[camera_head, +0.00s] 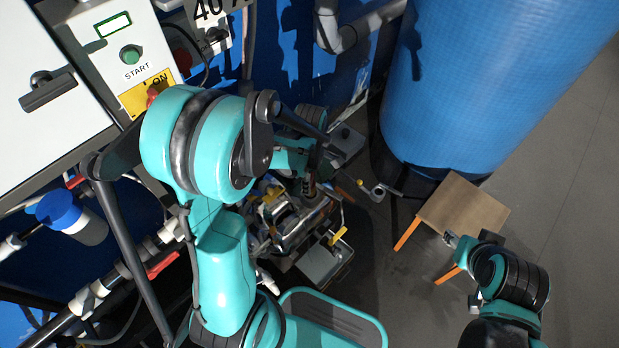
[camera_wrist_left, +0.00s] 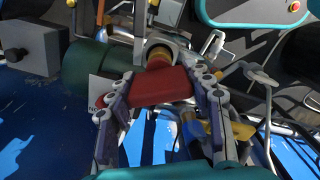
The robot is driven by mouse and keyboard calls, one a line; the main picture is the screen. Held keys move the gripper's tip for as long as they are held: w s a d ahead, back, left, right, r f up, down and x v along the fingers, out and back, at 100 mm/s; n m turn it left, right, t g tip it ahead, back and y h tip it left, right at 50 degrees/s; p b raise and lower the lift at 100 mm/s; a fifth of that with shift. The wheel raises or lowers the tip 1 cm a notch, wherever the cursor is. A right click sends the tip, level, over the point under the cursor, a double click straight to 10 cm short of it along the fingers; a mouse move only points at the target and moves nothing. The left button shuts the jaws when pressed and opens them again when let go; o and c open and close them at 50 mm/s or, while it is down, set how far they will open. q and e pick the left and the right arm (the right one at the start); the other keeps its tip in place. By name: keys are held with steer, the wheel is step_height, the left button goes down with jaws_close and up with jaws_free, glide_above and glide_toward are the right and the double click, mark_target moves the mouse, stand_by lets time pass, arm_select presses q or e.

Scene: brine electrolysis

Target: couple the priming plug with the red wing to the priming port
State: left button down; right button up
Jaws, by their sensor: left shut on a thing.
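The priming plug's red wing (camera_wrist_left: 162,88) is between the fingers of my left gripper (camera_wrist_left: 161,78) in the left wrist view, and the gripper is shut on it. An orange-brown collar of the plug shows just beyond the wing. It points at a round, pale metal fitting (camera_wrist_left: 160,45), which looks like the priming port. The two overlap in this view, and I cannot tell whether they touch or are joined. In the head view my left arm largely hides the plug and port. My right gripper (camera_head: 451,239) is beside a wooden stool; its jaw opening is too small to judge.
The wooden stool (camera_head: 465,208) with orange legs stands before a large blue tank (camera_head: 490,80). A control cabinet (camera_head: 125,55) is at upper left. Pipes with red-handled valves (camera_head: 163,265) run at lower left. A grey pump unit with yellow-handled parts (camera_head: 325,258) crowds the middle. Floor at right is clear.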

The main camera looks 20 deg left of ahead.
arm_select(q)
steer(key=shift+f+b, duration=0.5)
steer(key=shift+f, duration=1.2)
stand_by(1.1)
steer(key=c, duration=0.6)
jaws_free()
step_height(320, 180, up, 12)
steer(key=shift+r, duration=0.1)
steer(key=shift+s+d+r+m, duration=0.15)
steer(key=shift+s+r+m, duration=0.15)
steer(key=shift+m, duration=0.2)
steer(key=s+d+r+m+t, duration=0.1)
steer(key=s+m+t, duration=0.1)
steer(key=m, duration=0.4)
steer(key=s+d+r+m+t, duration=0.1)
steer(key=s+r+m+t, duration=0.1)
steer(key=s+m, duration=0.2)
steer(key=s+d+r+m+t, duration=0.2)
steer(key=s+m+t, duration=0.1)
steer(key=m, duration=0.6)
